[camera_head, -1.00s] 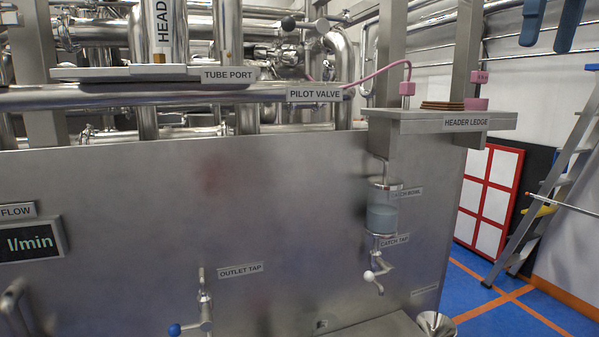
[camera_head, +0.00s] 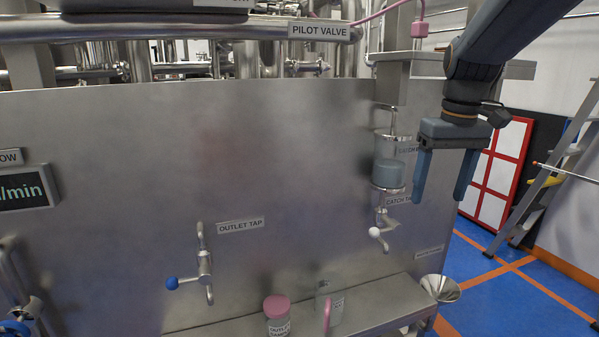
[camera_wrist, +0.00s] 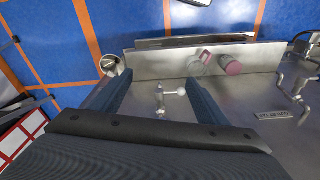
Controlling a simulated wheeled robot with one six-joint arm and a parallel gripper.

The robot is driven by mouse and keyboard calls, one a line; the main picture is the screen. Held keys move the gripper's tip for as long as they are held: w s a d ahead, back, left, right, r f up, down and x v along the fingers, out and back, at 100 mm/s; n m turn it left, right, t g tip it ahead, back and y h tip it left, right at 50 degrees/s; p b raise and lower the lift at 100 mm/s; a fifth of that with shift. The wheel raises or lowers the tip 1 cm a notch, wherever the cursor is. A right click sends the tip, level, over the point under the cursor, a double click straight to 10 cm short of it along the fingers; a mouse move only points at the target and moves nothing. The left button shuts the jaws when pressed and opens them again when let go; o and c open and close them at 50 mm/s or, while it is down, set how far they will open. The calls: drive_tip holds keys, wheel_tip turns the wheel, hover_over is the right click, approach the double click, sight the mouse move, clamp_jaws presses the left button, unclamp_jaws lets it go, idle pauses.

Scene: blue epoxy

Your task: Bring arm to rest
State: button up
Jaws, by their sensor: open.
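My gripper (camera_head: 443,190) hangs from my arm at the upper right of the head view, its two blue-grey fingers pointing down and spread apart with nothing between them. It is in front of the steel panel's right end, just right of the catch bowl (camera_head: 386,172). In the wrist view my gripper (camera_wrist: 160,90) is also open, and the catch tap (camera_wrist: 172,92) shows between the fingers, farther off. Whether the fingers touch anything is not shown; they look apart from the tap.
A steel shelf (camera_head: 370,311) below carries a pink-lidded jar (camera_head: 277,312) and a clear vessel (camera_head: 330,300). A funnel (camera_head: 440,288) sits at its right end. The outlet tap (camera_head: 203,268) juts from the panel. A ladder (camera_head: 545,185) stands right; blue floor (camera_head: 480,270) is open there.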

drive_tip(key=s+a+f+b, duration=0.1)
drive_tip(key=s+a+f, duration=0.2)
drive_tip(key=f, duration=0.5)
drive_tip(key=s+a+f+b, duration=0.1)
drive_tip(key=s+a+f, duration=0.2)
drive_tip(key=s+f, duration=0.3)
drive_tip(key=s+a+f+m+b, duration=0.1)
drive_tip(key=s+a+f+b, duration=0.1)
drive_tip(key=f, duration=0.9)
drive_tip(key=shift+s+a+f, duration=0.35)
drive_tip(key=shift+s+a, duration=0.5)
drive_tip(key=shift+s, duration=0.35)
